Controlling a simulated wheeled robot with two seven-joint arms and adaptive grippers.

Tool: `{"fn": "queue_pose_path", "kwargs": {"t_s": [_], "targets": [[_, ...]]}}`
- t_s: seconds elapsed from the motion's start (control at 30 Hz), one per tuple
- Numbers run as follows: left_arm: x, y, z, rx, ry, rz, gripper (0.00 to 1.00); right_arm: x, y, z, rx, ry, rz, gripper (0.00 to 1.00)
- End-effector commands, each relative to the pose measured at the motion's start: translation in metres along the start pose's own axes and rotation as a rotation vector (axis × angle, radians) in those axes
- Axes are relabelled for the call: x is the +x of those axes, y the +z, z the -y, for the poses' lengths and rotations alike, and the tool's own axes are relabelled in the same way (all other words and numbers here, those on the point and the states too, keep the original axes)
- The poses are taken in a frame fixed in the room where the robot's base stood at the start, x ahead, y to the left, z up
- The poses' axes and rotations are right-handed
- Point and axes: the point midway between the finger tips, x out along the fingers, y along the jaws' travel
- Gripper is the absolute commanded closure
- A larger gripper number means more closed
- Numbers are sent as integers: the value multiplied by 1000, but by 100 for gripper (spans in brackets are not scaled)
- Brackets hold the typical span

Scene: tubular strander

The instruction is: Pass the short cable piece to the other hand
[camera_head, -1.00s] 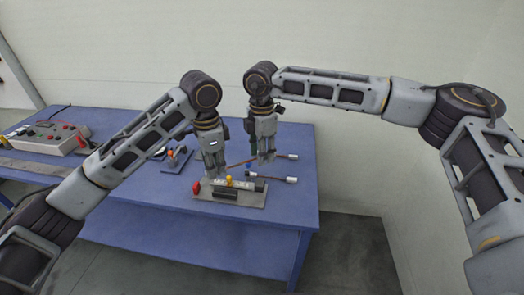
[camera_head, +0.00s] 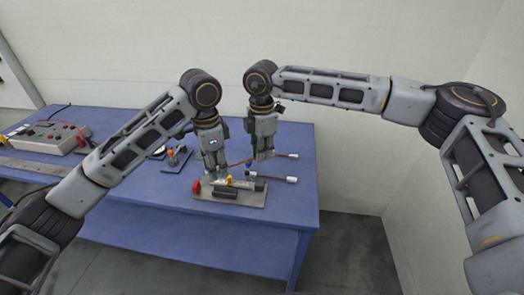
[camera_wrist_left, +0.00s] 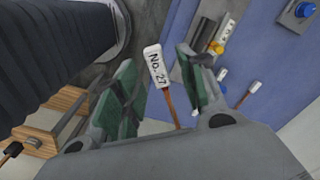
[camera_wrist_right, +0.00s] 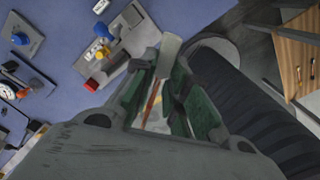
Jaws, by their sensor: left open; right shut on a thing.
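The short cable piece, a thin copper-brown length with a white end marked "No. 27" (camera_wrist_left: 156,66), shows between the fingers of my left gripper (camera_wrist_left: 160,85) in the left wrist view. Those fingers stand apart on both sides of it. My left gripper also shows in the head view (camera_head: 215,172). My right gripper (camera_head: 264,154) is shut on the cable piece. In the right wrist view the brown length (camera_wrist_right: 151,103) lies between its green-padded fingers (camera_wrist_right: 163,85). In the head view a thin brown line (camera_head: 239,163) spans the gap between both grippers. The exact grip is partly hidden.
A grey fixture plate (camera_head: 255,200) with a red block (camera_head: 196,187) and a yellow part (camera_head: 229,180) sits just below the grippers. A white-ended cable (camera_head: 291,180) lies to its right. A control box (camera_head: 45,137) stands far left. The table's front is clear.

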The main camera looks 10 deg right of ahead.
Motion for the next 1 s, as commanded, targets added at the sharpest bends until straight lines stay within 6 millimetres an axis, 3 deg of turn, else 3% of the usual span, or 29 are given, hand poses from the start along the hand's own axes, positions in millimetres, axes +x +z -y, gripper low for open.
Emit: {"fn": "queue_pose_path", "kwargs": {"t_s": [1.0], "targets": [[-78,0,1,-1,-2,0,59,0,0,0,0,0,0,100]]}}
